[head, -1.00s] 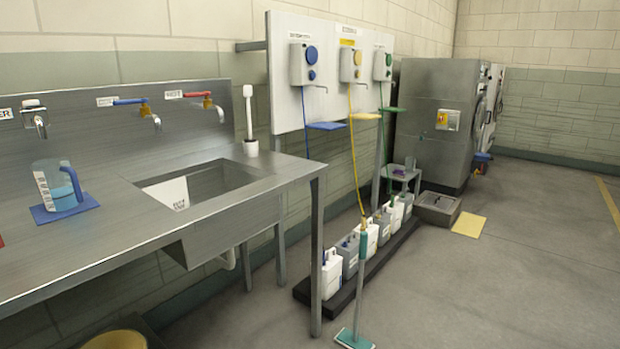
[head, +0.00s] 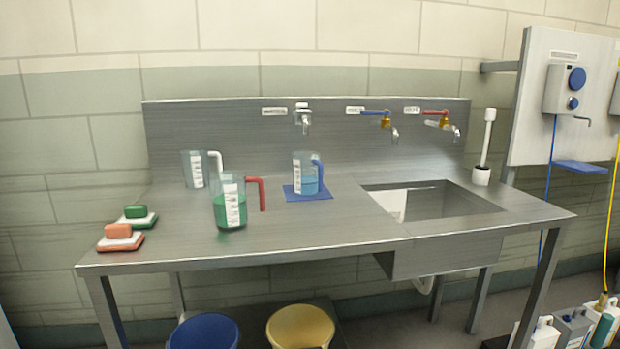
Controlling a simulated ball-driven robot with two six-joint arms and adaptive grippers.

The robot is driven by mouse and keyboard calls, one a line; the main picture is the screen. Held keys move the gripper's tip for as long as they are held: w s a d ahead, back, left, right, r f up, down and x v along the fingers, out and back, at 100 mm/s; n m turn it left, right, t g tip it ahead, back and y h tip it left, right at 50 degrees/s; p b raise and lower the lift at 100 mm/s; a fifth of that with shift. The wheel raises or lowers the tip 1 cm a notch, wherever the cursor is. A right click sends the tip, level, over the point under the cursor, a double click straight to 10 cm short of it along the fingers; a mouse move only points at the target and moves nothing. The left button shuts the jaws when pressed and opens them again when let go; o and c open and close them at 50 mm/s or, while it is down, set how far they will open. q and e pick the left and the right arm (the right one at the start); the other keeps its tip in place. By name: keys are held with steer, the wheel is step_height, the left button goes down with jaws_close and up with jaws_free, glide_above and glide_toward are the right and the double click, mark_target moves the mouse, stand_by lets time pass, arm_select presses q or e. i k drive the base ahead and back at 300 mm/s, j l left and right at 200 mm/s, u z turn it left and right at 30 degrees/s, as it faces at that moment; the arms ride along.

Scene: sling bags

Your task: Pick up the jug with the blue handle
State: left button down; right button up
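The jug with the blue handle (head: 305,174) stands upright on a blue mat (head: 293,196) near the middle of the steel counter. It is clear, has a white scale, and holds some blue liquid. Its handle faces right. A jug with a red handle (head: 230,203) and green liquid stands in front and to the left of it. A jug with a white handle (head: 195,170) stands further back on the left and looks empty. Neither of my grippers is in view.
The sink (head: 440,203) is right of the blue-handled jug, with taps (head: 385,121) on the splashback above. Sponges (head: 118,231) lie at the counter's left end. A blue bucket (head: 203,332) and a yellow bucket (head: 300,327) are below. The counter front before the blue mat is clear.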

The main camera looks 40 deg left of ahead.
mark_target(307, 169)
steer(key=u, duration=1.3)
steer(key=i+l, duration=0.4)
steer(key=l, duration=0.2)
